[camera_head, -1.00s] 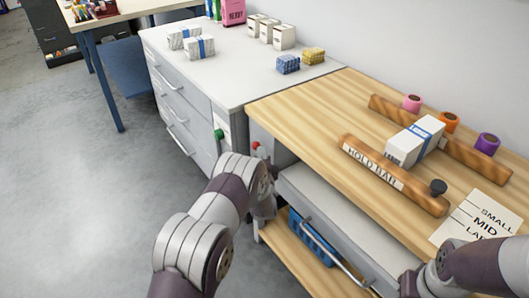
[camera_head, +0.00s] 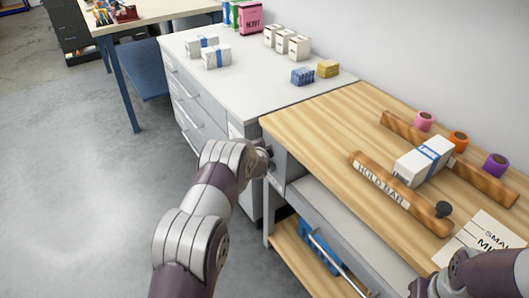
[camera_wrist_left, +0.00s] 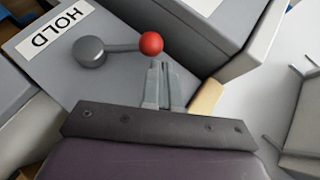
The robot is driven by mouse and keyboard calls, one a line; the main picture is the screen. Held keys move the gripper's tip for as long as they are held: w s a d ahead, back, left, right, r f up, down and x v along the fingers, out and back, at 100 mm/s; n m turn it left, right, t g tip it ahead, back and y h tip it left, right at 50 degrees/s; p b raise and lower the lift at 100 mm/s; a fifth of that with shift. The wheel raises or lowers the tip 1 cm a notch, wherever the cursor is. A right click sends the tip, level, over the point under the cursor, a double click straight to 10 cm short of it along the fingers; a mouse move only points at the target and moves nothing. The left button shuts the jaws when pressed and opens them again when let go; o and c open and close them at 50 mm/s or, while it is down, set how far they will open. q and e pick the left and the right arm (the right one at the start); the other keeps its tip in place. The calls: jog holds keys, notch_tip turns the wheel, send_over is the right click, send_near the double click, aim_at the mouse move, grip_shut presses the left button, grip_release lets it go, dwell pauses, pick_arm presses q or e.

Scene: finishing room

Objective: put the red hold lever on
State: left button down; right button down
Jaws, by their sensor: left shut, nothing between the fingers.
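The red-knobbed lever (camera_wrist_left: 151,43) shows in the left wrist view. Its grey arm runs from a round grey hub (camera_wrist_left: 90,52) to the right, ending in the red ball. A white HOLD label (camera_wrist_left: 55,32) is on the grey panel beside the hub. My left gripper (camera_wrist_left: 160,70) is shut and empty, its fingertips right at the near side of the ball; I cannot tell whether they touch it. In the head view my left gripper (camera_head: 267,155) is at the left end of the wooden bench, and the lever is hidden there. My right gripper's fingers are not visible.
The wooden-topped bench (camera_head: 310,125) carries a hold bar (camera_head: 395,190), a white packet (camera_head: 423,160) and several tape rolls. A white-topped drawer cabinet (camera_head: 255,80) stands to its left, with boxes on top. The floor at left is clear.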

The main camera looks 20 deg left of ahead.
pick_arm(q)
jog(key=shift+w+a, duration=0.25)
jog(key=shift+a, duration=0.15)
jog(key=shift+w+a, duration=0.1)
jog(key=shift+a, duration=0.05)
dwell(0.4)
